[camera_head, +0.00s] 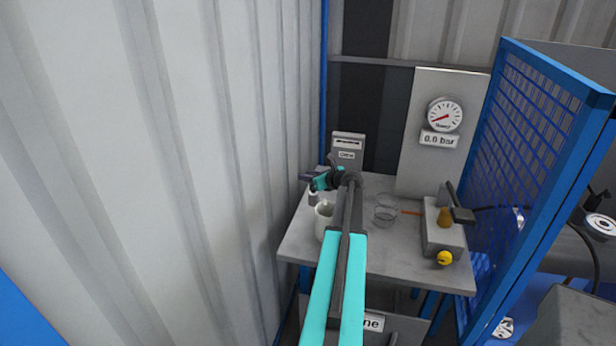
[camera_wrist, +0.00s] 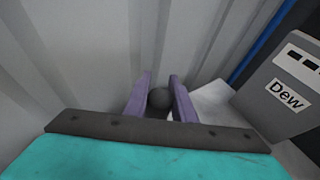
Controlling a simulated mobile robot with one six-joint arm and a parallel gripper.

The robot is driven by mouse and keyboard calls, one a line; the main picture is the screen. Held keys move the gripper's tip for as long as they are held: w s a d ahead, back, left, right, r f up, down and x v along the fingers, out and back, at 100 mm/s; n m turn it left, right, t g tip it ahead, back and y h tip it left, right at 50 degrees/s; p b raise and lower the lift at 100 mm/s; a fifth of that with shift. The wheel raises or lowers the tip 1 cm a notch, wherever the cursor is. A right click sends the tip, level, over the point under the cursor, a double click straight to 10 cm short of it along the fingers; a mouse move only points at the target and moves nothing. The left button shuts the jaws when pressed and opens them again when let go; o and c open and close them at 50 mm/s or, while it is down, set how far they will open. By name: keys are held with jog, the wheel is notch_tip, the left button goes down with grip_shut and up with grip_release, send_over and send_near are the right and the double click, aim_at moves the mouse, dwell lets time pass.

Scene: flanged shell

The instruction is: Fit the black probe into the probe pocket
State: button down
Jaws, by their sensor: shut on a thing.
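My gripper (camera_head: 309,178) is at the back left of the table, beside the corrugated wall. In the wrist view its two purple fingers (camera_wrist: 160,98) are shut on a dark round-ended thing, which looks like the black probe (camera_wrist: 160,97). The rest of the probe is hidden below the fingers. A grey box (camera_head: 348,146) with a dark slot near its top and a small label stands at the table's back edge, right of my gripper. In the wrist view the box (camera_wrist: 275,100) is at the right, apart from the fingers, its label partly readable as "Dew". I cannot make out the probe pocket for certain.
A white cup (camera_head: 323,222) stands on the table (camera_head: 390,258) below my gripper. A glass dish (camera_head: 386,216) is mid-table. A grey block with a yellow knob (camera_head: 444,258) and a panel with a gauge (camera_head: 444,115) are at the right. A blue mesh fence (camera_head: 525,140) bounds the right side.

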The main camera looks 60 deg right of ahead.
jog(key=shift+f, duration=0.35)
jog(key=c, duration=1.4)
grip_release()
jog(key=b+v, duration=0.3)
jog(key=v, duration=1)
jog(key=shift+s+a+r, duration=0.2)
jog(key=shift+s+r, duration=0.05)
jog(key=shift+s, duration=0.05)
jog(key=shift+r, duration=0.1)
